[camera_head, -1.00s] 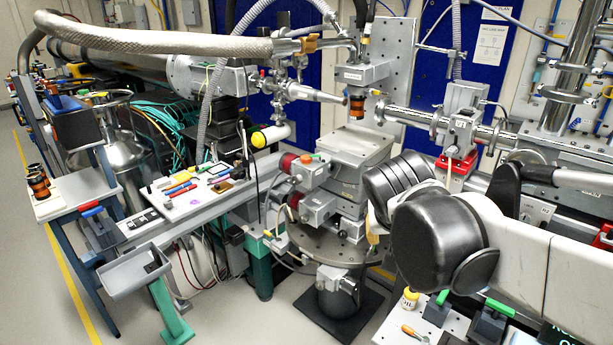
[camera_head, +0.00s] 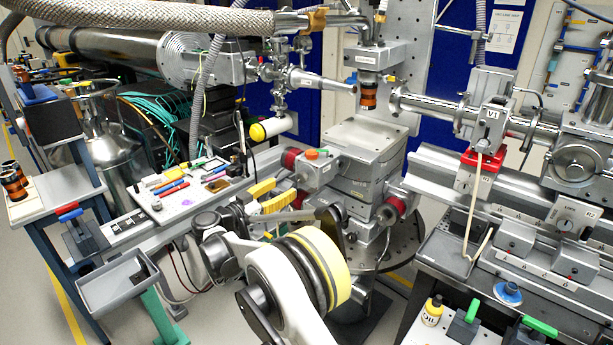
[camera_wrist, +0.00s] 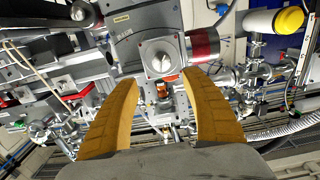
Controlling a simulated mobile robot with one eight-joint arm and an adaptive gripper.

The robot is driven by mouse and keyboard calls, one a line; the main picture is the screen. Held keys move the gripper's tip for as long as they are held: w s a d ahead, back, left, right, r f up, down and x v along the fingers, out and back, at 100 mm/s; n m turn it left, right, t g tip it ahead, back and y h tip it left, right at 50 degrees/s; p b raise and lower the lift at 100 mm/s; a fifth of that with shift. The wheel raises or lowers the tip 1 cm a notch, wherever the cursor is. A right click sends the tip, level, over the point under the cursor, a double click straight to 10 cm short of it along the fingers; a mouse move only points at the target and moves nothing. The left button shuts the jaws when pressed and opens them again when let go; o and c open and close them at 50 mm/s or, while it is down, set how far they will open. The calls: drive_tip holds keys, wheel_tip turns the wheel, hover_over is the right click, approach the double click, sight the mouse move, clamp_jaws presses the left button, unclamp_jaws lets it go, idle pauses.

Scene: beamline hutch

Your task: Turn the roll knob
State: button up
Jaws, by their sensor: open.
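The sample stage (camera_head: 368,150) stands on a round plate, with boxy drive units that have red-ended cylinders. Another red end (camera_head: 391,210) sits lower right. In the wrist view a pointed silver knob (camera_wrist: 162,60) on a square grey face lies ahead, beside a red cylinder (camera_wrist: 203,46). No readable label shows which one is the roll knob. My gripper (camera_head: 287,189) is open, with yellow fingers just below and left of the grey box. In the wrist view my gripper (camera_wrist: 160,80) has nothing between its fingers.
A yellow-capped white cylinder (camera_head: 270,127) is above left of the drive box. A tool board (camera_head: 190,190) and a grey tray (camera_head: 118,282) are left. The beam pipe (camera_head: 435,105) and rail (camera_head: 480,190) crowd the right. A banded sample piece (camera_head: 368,93) hangs above the stage.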

sight(300, 179)
drive_tip(key=b+x, duration=0.1)
drive_tip(key=x, duration=0.2)
drive_tip(key=b+x, duration=0.1)
drive_tip(key=x, duration=0.2)
drive_tip(key=b+x, duration=0.1)
drive_tip(key=x, duration=0.2)
drive_tip(key=shift+w+f+b, duration=0.2)
drive_tip(key=shift+f+b, duration=0.05)
drive_tip(key=shift+b, duration=0.05)
drive_tip(key=shift+w+d+r, duration=0.15)
drive_tip(key=shift+w+d, duration=0.15)
drive_tip(key=shift+w, duration=0.2)
drive_tip(key=c, duration=1.2)
